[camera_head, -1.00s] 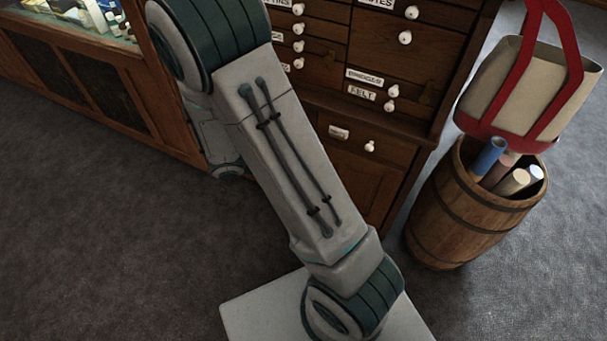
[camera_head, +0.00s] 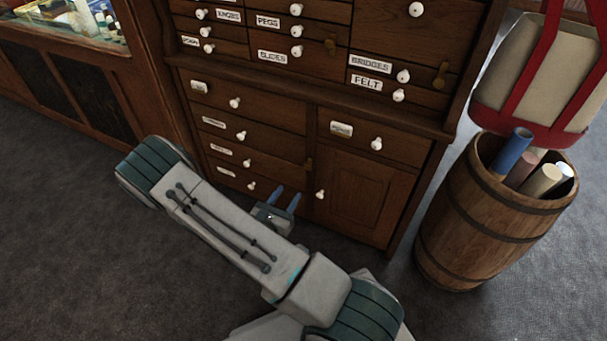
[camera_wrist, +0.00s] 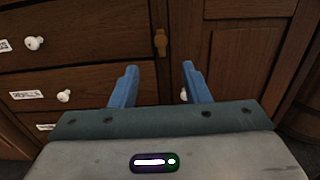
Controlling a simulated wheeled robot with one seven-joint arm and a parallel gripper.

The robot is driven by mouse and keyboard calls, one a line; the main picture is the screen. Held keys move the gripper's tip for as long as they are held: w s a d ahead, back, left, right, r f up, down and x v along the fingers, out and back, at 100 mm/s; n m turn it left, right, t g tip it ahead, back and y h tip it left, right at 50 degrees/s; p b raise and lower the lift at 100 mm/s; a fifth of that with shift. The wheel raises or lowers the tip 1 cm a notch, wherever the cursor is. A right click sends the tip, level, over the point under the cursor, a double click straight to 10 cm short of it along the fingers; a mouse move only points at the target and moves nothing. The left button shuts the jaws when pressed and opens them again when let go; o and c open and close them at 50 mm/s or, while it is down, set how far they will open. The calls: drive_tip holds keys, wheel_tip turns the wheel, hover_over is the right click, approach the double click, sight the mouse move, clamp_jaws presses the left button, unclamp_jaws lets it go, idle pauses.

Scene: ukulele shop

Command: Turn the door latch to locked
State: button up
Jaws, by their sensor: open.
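The small brass latch (camera_head: 309,164) sits on the frame at the left edge of the lower cabinet door (camera_head: 362,197). In the wrist view the latch (camera_wrist: 160,42) hangs roughly upright, just beyond and between my fingertips. My gripper (camera_head: 284,198) is low in front of the cabinet, its two blue fingers pointing at it. In the wrist view my gripper (camera_wrist: 160,68) is open and empty, apart from the latch. The door's white knob (camera_head: 320,194) is partly hidden by the right finger in the wrist view.
Labelled drawers (camera_head: 260,105) with white knobs fill the cabinet left of and above the door. A barrel (camera_head: 480,215) of rolled tubes stands right, with a red-handled bag (camera_head: 530,85) above it. A glass display case (camera_head: 75,60) is at left. Carpet (camera_head: 80,250) lies clear at left.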

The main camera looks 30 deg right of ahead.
sight(306, 167)
drive_tip(key=b+x, duration=0.3)
drive_tip(key=x, duration=0.8)
drive_tip(key=shift+w+d, duration=0.1)
drive_tip(key=shift+d, duration=0.05)
clamp_jaws()
